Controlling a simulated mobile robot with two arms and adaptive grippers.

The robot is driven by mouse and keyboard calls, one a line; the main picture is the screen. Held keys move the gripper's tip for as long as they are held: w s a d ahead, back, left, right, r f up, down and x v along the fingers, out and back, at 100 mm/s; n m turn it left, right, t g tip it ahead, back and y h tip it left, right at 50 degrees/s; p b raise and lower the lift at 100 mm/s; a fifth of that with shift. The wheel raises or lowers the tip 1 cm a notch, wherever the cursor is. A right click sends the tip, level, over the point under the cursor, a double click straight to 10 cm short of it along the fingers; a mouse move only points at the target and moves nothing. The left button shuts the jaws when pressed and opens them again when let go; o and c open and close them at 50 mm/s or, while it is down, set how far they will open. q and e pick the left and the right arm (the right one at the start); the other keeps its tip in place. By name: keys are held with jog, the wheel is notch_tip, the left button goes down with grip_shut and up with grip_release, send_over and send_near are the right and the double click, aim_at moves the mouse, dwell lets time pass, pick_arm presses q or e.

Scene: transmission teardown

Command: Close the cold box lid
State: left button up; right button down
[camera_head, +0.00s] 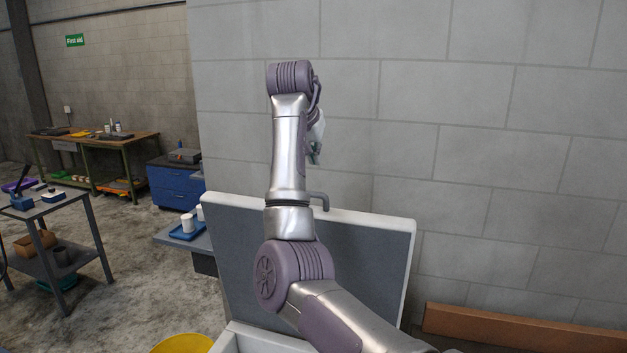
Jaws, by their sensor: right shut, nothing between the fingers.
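The cold box lid (372,262) stands open in the middle of the view. It is tilted up close to the block wall, with a white rim and a grey inner face. A small grey handle (321,200) shows at its top edge. Part of the white cold box (258,341) shows below the lid; my arm hides much of both. My right gripper (315,152) is partly hidden behind my arm, above the lid's top edge and near the wall. It is shut and empty. My left gripper is out of view.
The block wall (500,160) stands close behind the lid. A brown beam or board (520,330) lies low at the right. A yellow round object (185,344) is at the bottom edge. A grey cart (62,215), a blue cabinet (172,185) and workbenches (95,140) stand at the left.

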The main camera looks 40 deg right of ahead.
aim_at(315, 193)
jog(key=p+x, duration=0.3)
jog(key=x, duration=0.5)
jog(key=a, duration=0.1)
jog(key=s+a+p, duration=0.1)
jog(key=a+p, duration=0.1)
jog(key=shift+s+a+f, duration=0.3)
jog(key=shift+s+f, duration=0.05)
jog(key=shift+f, duration=0.2)
jog(key=shift+d+f, duration=0.15)
